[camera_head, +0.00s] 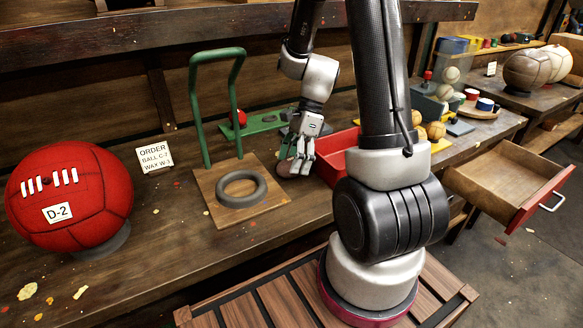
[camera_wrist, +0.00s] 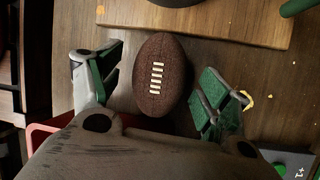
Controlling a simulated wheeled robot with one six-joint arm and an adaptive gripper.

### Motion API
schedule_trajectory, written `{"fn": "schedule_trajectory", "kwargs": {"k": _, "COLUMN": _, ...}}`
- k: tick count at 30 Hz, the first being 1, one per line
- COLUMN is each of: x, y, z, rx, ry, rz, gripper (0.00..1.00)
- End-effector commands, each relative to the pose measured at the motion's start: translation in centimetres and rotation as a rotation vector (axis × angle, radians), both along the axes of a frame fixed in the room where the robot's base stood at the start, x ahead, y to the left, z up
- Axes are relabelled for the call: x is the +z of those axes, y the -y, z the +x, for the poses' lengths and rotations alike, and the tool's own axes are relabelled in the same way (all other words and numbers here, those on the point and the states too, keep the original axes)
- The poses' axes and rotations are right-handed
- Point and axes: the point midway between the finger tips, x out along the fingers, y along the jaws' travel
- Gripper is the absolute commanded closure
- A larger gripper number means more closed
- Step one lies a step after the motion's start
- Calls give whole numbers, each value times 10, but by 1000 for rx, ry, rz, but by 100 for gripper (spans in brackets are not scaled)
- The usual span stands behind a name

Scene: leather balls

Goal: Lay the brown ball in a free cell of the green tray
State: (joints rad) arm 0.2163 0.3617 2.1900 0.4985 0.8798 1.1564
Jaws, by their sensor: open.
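The brown ball (camera_wrist: 160,75) is oval with white laces and lies on the wooden bench. In the wrist view it sits between the two green-padded fingers of my gripper (camera_wrist: 168,82), with a gap on each side. In the head view my gripper (camera_head: 299,160) points down at the bench, and the brown ball (camera_head: 284,169) is mostly hidden behind it. The green tray (camera_head: 262,126) lies flat behind my gripper, against the back of the bench. A small red ball (camera_head: 239,118) sits at its left end; its right end is partly hidden by my arm.
A wooden board (camera_head: 214,208) with a grey ring (camera_head: 242,189) and a green frame (camera_head: 207,110) stands left of my gripper. A red bin (camera_head: 338,163) is close on the right. A large red ball (camera_head: 70,195) stands at left. An open drawer (camera_head: 507,180) juts out at right.

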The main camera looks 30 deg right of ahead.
Motion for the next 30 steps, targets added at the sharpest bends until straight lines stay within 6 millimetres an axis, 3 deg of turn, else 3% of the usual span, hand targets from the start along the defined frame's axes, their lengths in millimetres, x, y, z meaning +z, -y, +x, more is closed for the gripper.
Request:
{"fn": "schedule_trajectory", "kwargs": {"k": 9, "x": -8, "y": -4, "z": -1, "rx": 1, "ry": 1, "rz": 0, "gripper": 23}}
{"fn": "schedule_trajectory", "kwargs": {"k": 18, "x": -8, "y": -3, "z": -1, "rx": 1, "ry": 1, "rz": -1, "gripper": 74}}
{"fn": "schedule_trajectory", "kwargs": {"k": 20, "x": -8, "y": -3, "z": -1, "rx": 1, "ry": 1, "rz": -1, "gripper": 78}}
{"fn": "schedule_trajectory", "kwargs": {"k": 26, "x": -7, "y": -3, "z": -1, "rx": 1, "ry": 2, "rz": -1, "gripper": 78}}
{"fn": "schedule_trajectory", "kwargs": {"k": 30, "x": 9, "y": -3, "z": 0, "rx": 1, "ry": 6, "rz": -2, "gripper": 78}}
